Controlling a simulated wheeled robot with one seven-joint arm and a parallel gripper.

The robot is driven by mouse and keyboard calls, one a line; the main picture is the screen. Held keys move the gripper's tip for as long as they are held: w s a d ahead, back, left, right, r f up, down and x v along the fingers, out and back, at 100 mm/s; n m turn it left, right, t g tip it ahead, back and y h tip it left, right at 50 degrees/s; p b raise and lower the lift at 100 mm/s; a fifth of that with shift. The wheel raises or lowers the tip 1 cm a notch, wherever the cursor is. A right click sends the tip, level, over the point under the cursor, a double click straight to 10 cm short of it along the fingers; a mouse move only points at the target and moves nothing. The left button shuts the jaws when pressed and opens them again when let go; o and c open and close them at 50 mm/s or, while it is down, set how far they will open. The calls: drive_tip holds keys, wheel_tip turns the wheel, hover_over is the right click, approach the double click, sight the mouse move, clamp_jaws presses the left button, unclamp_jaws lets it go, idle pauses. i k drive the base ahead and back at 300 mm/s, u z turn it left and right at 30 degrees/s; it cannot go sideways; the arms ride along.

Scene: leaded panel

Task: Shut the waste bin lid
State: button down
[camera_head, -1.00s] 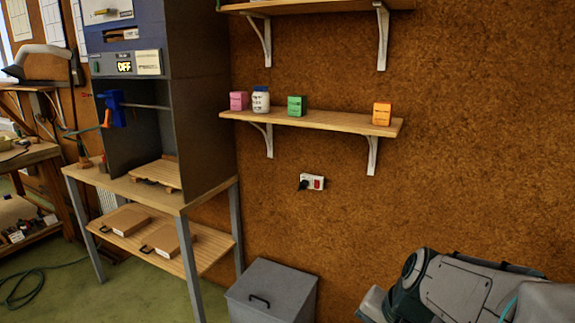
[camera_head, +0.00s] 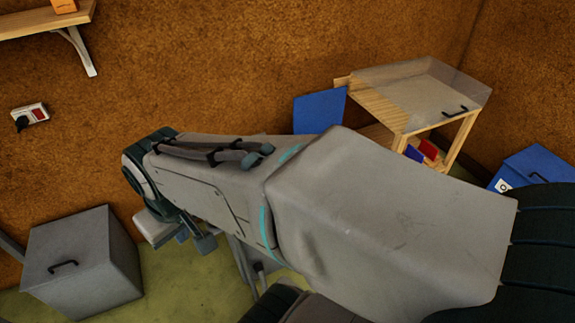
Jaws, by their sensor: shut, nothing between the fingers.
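A blue bin (camera_head: 540,172) with a dark handle and a white label stands at the right edge, partly cut off and partly behind my arm. Its top looks flat, but I cannot tell if it is fully shut. I cannot tell which of the two is the waste bin. My arm crosses the middle of the view, and I cannot make out my gripper's fingers.
A wooden stand (camera_head: 437,122) with a clear sloping cover and handle is at the back right, with red and blue items inside. A blue panel (camera_head: 319,110) is beside it. A shelf (camera_head: 40,18) and a socket (camera_head: 30,116) are on the wall. Green floor shows right of the grey bin.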

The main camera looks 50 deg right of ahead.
sight(313, 113)
drive_tip(key=z, duration=2.05)
drive_tip(key=k, duration=0.5)
drive_tip(key=z, duration=0.4)
drive_tip(key=i, duration=1.15)
drive_tip(key=u, duration=0.55)
drive_tip(key=i, duration=0.4)
drive_tip(key=u, duration=0.3)
